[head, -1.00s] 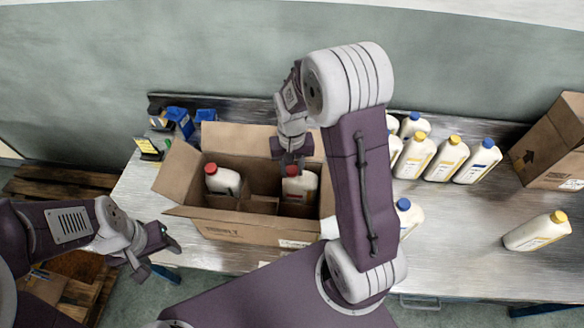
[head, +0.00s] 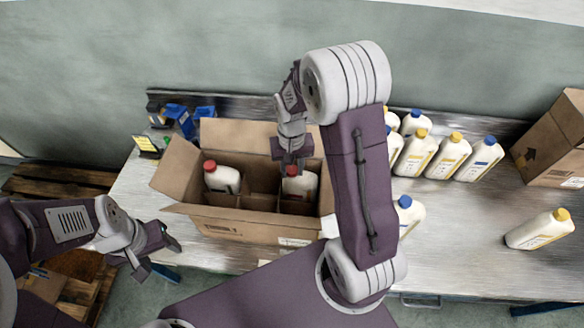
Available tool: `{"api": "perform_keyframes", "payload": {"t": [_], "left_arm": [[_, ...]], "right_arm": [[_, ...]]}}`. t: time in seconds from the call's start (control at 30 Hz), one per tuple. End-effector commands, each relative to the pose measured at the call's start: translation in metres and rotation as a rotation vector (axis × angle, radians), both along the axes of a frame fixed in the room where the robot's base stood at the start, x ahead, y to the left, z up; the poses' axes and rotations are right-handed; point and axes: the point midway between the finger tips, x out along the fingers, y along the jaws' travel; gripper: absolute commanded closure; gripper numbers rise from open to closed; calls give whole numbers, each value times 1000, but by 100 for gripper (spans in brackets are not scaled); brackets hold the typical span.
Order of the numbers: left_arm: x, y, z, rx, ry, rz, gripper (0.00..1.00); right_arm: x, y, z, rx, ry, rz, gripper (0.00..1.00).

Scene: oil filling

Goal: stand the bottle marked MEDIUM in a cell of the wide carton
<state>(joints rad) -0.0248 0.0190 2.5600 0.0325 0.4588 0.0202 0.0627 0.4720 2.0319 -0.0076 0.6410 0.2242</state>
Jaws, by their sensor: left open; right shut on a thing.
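The wide carton (head: 237,228) stands open on the table with its flaps folded out and inner dividers showing. A white bottle with a red cap (head: 222,180) stands in a cell at its left. A second red-capped white bottle (head: 298,188) is in a cell at the right, upright. My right gripper (head: 293,168) is shut on this second bottle at its cap, from above. I cannot read the word MEDIUM on either bottle. My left gripper (head: 160,256) is open and empty, in front of the table's left edge.
Several white bottles with yellow and blue caps (head: 447,157) stand behind my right arm. A yellow-capped bottle (head: 539,230) lies on the right of the table (head: 470,240). Another carton (head: 556,150) is at the far right. Blue items (head: 182,118) sit at the back left.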

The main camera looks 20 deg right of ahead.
Motion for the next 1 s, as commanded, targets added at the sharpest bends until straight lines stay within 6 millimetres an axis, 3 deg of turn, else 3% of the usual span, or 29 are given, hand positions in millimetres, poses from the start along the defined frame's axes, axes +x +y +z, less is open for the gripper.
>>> {"api": "perform_keyframes", "payload": {"t": [0.67,0.7,0.8,1.0], "left_arm": [[0,0,-12,0,0,0,41],[0,0,-12,0,0,0,41],[0,0,-12,0,0,0,41],[0,0,-12,0,0,0,41]], "right_arm": [[1,0,-18,-1,-3,0,100],[1,0,-18,0,-3,0,64],[1,0,-17,-1,-3,0,41],[0,0,-17,-1,-2,0,41]]}}
